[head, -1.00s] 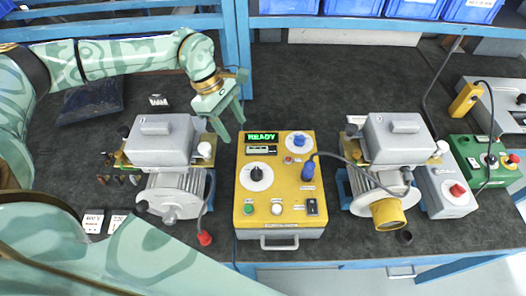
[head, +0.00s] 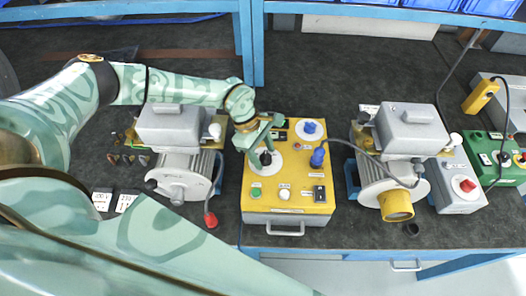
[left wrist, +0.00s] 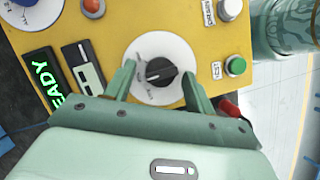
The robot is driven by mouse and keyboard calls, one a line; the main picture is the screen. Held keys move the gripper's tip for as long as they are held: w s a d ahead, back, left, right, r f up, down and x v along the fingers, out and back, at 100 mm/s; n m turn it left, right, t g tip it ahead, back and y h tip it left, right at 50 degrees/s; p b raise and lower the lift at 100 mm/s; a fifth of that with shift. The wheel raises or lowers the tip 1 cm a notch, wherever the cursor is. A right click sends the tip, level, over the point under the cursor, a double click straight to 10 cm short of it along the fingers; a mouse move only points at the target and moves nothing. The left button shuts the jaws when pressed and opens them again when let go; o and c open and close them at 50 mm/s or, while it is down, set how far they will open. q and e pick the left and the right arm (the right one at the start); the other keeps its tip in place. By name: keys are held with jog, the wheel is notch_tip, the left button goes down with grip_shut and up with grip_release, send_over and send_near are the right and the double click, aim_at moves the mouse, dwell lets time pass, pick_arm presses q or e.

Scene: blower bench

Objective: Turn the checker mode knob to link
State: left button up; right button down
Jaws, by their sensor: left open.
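The yellow checker box (head: 305,187) stands in the middle of the bench. Its black mode knob (left wrist: 160,71) sits on a white round dial (left wrist: 178,52) in the left wrist view; the dial lettering is too small to read. In the head view the knob (head: 265,158) shows just below my left gripper (head: 262,147). My left gripper is open, with one finger on each side of the knob (left wrist: 158,85) in the left wrist view. I cannot tell whether the fingers touch it. My right gripper is not in view.
A blue knob dial (head: 309,129), a blue plug with a cable (head: 318,157), a green button (head: 256,191) and a black switch (head: 319,193) share the panel. Grey blower motors stand left (head: 180,175) and right (head: 378,180) of the box. A red-tipped lead (head: 210,220) hangs beside the left one.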

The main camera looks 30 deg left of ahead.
pick_arm(q)
jog(key=shift+s, duration=0.1)
jog(key=c, duration=1)
jog(key=shift+o, duration=0.2)
jog(key=shift+r+n+t+p, duration=0.25)
jog(key=shift+n+p, duration=0.35)
jog(key=shift+p, duration=0.35)
jog(key=n+t+p, duration=0.1)
jog(key=n+p, duration=0.1)
jog(key=p, duration=0.2)
jog(key=n+p, duration=0.3)
jog(key=p, duration=0.1)
jog(key=n+t+y+p, duration=0.1)
jog(key=n+p, duration=0.1)
jog(key=p, duration=0.2)
jog(key=shift+s+d+n+t, duration=0.15)
jog(key=shift+s+n+t, duration=0.15)
jog(key=shift+t, duration=0.05)
jog(key=shift+f+n+p, duration=0.15)
jog(key=shift+n+p, duration=0.55)
jog(key=shift+p, duration=0.2)
